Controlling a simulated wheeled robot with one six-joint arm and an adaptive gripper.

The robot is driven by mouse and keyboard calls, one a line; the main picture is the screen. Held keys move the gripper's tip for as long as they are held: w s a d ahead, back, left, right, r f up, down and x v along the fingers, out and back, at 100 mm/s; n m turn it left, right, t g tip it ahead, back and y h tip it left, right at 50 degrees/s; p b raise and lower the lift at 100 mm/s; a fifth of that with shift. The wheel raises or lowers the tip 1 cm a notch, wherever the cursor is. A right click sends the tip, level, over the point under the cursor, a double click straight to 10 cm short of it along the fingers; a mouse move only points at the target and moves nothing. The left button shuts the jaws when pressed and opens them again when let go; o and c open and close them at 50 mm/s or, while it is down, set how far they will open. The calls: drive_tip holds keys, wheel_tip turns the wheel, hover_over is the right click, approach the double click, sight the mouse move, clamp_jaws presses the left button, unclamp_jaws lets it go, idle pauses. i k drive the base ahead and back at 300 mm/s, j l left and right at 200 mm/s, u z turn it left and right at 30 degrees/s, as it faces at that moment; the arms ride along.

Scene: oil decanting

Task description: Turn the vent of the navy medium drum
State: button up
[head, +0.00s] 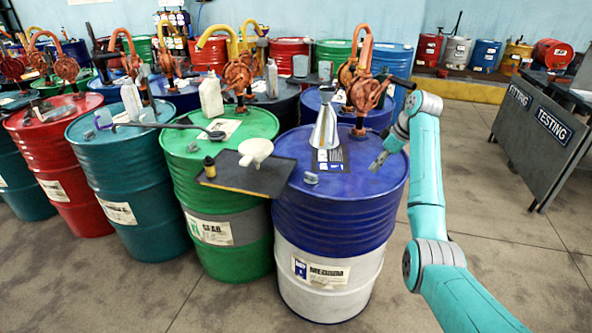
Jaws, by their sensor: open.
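The navy medium drum (330,220) stands at front centre, blue above and white below, with a label reading MEDIUM. A small grey fitting (310,179), which looks like its vent, sits near the front left of its lid. My gripper (376,164) is open and low over the right side of the lid, pointing down and left. It is apart from the grey fitting, to its right. I cannot tell whether its tips touch the lid.
A metal funnel (325,128) and an orange pump (361,92) stand on the navy lid. Floor to the right is clear up to the sign boards (530,120).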

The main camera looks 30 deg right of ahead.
sight(313, 179)
drive_tip(key=i+j, duration=0.85)
